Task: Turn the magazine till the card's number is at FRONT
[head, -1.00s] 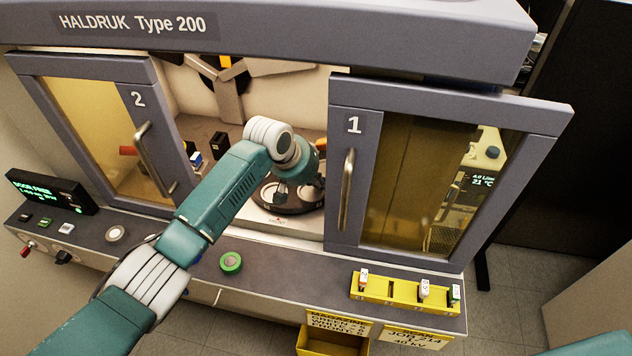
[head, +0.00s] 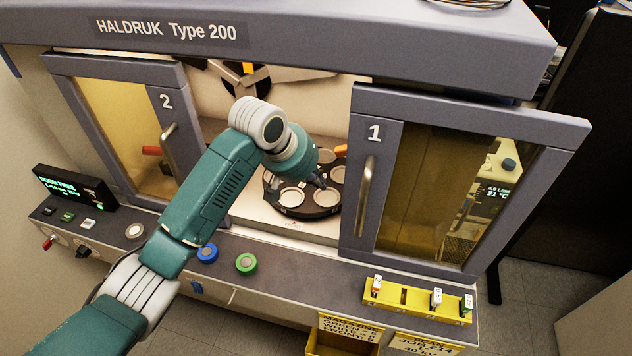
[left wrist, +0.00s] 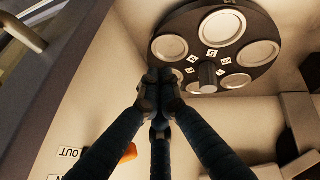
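The magazine (head: 318,210) is a dark round disc with several pale round holders, inside the machine between the two doors. In the left wrist view the magazine (left wrist: 243,72) shows small white number labels around a dark central knob (left wrist: 207,76); I cannot read them surely. My left gripper (head: 319,184) reaches in over the magazine. In the left wrist view its fingers (left wrist: 160,78) come together by the disc's rim, beside the knob, with nothing visible between them. The yellow magazine card (head: 348,328) hangs on the front panel; its number is too small to read. My right gripper is out of view.
Door 2 (head: 118,75) and door 1 (head: 372,260) stand either side of the opening. A green button (head: 246,263) and a blue button (head: 207,253) are on the ledge. A yellow rack (head: 418,303) holds small pieces at right. An orange part (left wrist: 128,152) lies near an OUT label.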

